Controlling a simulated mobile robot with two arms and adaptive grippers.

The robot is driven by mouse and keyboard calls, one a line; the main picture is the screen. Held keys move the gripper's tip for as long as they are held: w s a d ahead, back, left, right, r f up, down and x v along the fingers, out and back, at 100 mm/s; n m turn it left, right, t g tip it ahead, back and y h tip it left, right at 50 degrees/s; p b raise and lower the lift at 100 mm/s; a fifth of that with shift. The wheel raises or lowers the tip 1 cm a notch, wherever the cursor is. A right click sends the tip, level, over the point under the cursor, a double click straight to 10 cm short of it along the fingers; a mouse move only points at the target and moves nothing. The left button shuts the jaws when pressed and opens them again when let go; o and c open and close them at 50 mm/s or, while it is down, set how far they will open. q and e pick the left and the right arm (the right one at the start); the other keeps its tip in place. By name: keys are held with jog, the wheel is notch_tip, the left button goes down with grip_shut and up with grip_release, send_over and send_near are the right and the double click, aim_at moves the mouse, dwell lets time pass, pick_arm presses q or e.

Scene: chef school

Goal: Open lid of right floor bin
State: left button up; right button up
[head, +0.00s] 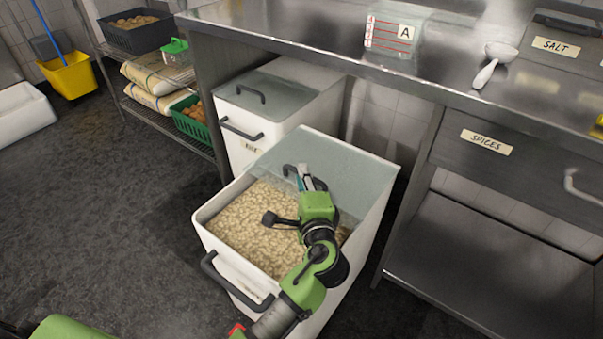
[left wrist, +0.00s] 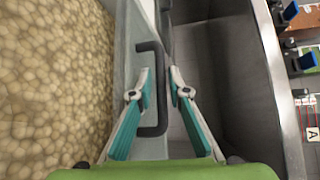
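The right floor bin (head: 228,262) is a white bin full of pale beans (head: 255,225). Its clear lid (head: 345,172) is raised at the back, so the contents show. The lid's dark handle (head: 291,169) is beside the fingers of my left gripper (head: 303,181). In the left wrist view the handle (left wrist: 161,100) runs between the two teal fingers of the gripper (left wrist: 160,75). The fingers look apart, with the handle in the gap; firm contact cannot be made out. My right gripper is not in view.
A second white bin (head: 242,151) with a closed lid stands behind on the left. The steel counter (head: 290,26) overhangs the bins, with a steel lower shelf (head: 475,265) to the right. A wire rack holds sacks (head: 152,75). Dark floor on the left is clear.

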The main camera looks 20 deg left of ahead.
pick_arm(q)
jog(key=v, duration=1)
jog(key=shift+s+r, duration=0.1)
jog(key=shift+s, duration=0.05)
